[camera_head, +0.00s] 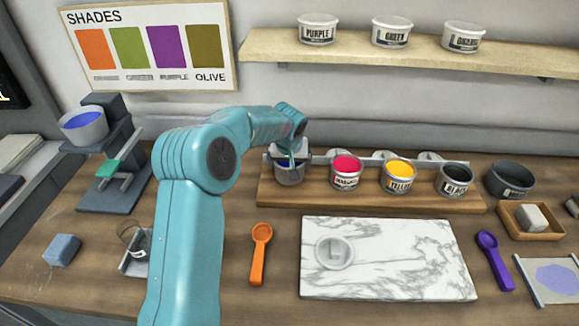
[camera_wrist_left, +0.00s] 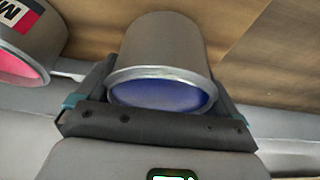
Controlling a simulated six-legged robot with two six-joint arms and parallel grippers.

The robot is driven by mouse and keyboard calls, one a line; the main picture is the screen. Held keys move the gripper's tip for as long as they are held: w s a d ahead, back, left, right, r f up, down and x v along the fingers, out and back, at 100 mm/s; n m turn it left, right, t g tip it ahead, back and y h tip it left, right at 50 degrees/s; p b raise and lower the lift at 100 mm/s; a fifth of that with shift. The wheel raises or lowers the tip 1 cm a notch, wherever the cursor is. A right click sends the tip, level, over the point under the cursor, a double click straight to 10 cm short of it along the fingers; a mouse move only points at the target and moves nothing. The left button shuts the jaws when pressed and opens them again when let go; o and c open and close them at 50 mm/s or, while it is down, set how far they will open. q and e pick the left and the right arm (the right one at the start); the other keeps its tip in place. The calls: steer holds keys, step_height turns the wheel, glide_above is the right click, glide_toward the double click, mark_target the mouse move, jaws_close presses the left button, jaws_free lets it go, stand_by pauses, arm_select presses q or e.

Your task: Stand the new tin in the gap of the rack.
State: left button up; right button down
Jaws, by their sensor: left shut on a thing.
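The new tin (camera_head: 289,174) is a grey metal tin with blue ink in it. It is at the left end of the wooden rack (camera_head: 370,202), left of the magenta tin (camera_head: 346,174). My left gripper (camera_head: 289,152) is shut on it from behind and above. The left wrist view shows the blue tin (camera_wrist_left: 165,45) between the two fingers (camera_wrist_left: 158,85), with the magenta tin (camera_wrist_left: 30,40) beside it and a space between them. The tin looks upright; I cannot tell whether its base touches the rack. My right gripper is not in view.
Yellow (camera_head: 397,177) and black (camera_head: 453,180) tins stand further right on the rack. A marble slab (camera_head: 400,270) with a clear lid (camera_head: 333,253) lies in front. An orange spoon (camera_head: 260,255) and a purple spoon (camera_head: 495,262) flank it. A scale-like stand (camera_head: 105,190) is at left.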

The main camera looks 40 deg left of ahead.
arm_select(q)
steer(key=shift+f, duration=0.5)
steer(key=shift+a+f, duration=0.15)
steer(key=shift+f, duration=0.2)
steer(key=shift+f, duration=0.1)
steer(key=o, duration=1.2)
steer(key=shift+f, duration=0.1)
steer(key=shift+r, duration=0.45)
steer(key=b+v, duration=0.1)
steer(key=v, duration=1)
steer(key=shift+s+d+r+b, duration=0.2)
steer(key=shift+d+r+b, duration=0.05)
steer(key=shift+d+b, duration=0.05)
